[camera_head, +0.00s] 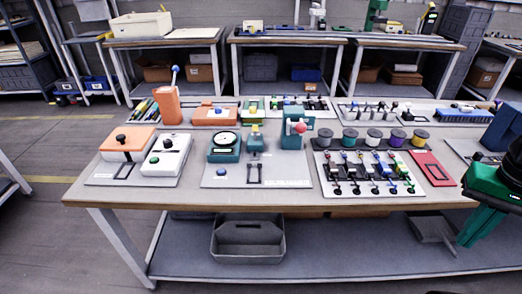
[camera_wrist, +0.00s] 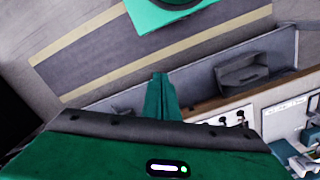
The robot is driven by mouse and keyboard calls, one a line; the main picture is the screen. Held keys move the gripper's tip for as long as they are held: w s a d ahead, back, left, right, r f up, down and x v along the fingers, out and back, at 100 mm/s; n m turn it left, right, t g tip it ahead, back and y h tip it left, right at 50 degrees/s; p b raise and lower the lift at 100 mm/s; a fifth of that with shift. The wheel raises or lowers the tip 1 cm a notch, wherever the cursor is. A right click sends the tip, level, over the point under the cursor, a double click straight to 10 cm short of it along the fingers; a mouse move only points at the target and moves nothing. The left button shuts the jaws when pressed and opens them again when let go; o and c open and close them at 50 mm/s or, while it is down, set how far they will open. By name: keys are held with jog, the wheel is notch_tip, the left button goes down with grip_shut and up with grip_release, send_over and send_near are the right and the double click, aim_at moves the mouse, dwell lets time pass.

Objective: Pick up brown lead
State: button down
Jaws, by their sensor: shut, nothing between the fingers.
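A white lead board (camera_head: 372,194) lies on the near right part of the workbench, with several coloured leads (camera_head: 372,165) standing in rows on it. The leads are too small for me to tell which is brown. My gripper (camera_head: 466,240) is at the right of the head view, over the bench's front edge and right of the lead board, pointing down. It is apart from the leads. In the wrist view its green fingers (camera_wrist: 160,95) are together with nothing between them.
Several coloured spools (camera_head: 374,138) stand behind the lead board, and a red tray (camera_head: 432,168) lies to its right. Boards with devices fill the bench's left and middle. A grey bin (camera_head: 247,240) sits on the lower shelf.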

dwell(0.3)
jog(key=c, duration=1.6)
grip_release()
jog(key=shift+o, duration=0.4)
jog(key=shift+s+r, duration=0.2)
jog(key=shift+s, duration=0.1)
jog(key=n+t, duration=0.5)
jog(key=n, duration=0.1)
send_near(333, 164)
jog(key=shift+x, duration=4.2)
